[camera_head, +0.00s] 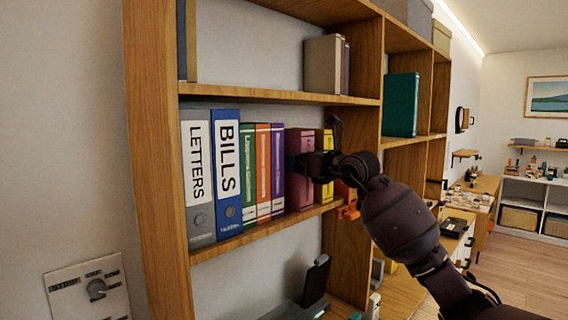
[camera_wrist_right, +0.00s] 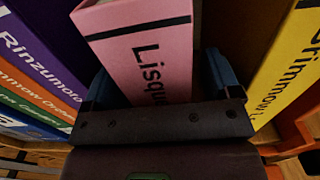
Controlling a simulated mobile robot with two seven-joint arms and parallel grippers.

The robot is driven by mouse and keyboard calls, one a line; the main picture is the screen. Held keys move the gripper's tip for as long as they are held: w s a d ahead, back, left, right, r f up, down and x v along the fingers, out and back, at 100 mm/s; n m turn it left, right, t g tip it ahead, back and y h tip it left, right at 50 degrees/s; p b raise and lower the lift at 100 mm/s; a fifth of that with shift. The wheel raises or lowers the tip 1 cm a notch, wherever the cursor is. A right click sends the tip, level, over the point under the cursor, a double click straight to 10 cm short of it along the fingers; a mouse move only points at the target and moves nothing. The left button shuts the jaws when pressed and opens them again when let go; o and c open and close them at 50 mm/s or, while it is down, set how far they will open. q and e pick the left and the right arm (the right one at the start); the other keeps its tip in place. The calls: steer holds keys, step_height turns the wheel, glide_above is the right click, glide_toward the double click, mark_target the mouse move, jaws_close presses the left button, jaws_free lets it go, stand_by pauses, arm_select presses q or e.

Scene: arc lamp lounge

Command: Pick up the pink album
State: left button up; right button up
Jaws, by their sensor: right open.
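The pink album (camera_head: 299,142) stands upright on the middle shelf, between a purple book and a yellow one. In the right wrist view the pink album (camera_wrist_right: 140,50) shows its spine with dark lettering. My right gripper (camera_head: 304,166) is at its spine. In the right wrist view the right gripper (camera_wrist_right: 158,85) is open, with one blue finger on each side of the pink album. I cannot tell whether the fingers touch it. The arm hides part of the album in the head view. My left gripper is out of view.
The purple book (camera_head: 277,165) stands left of the album, beside several binders, including LETTERS (camera_head: 199,180) and BILLS (camera_head: 227,165). The yellow book (camera_head: 324,139) stands close on the right. The shelf board (camera_head: 270,228) runs below, and another board (camera_head: 280,95) runs above.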

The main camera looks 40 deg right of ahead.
steer(key=shift+w+a, duration=0.1)
steer(key=shift+w, duration=0.75)
steer(key=c, duration=1.4)
steer(key=shift+r, duration=0.1)
jaws_close()
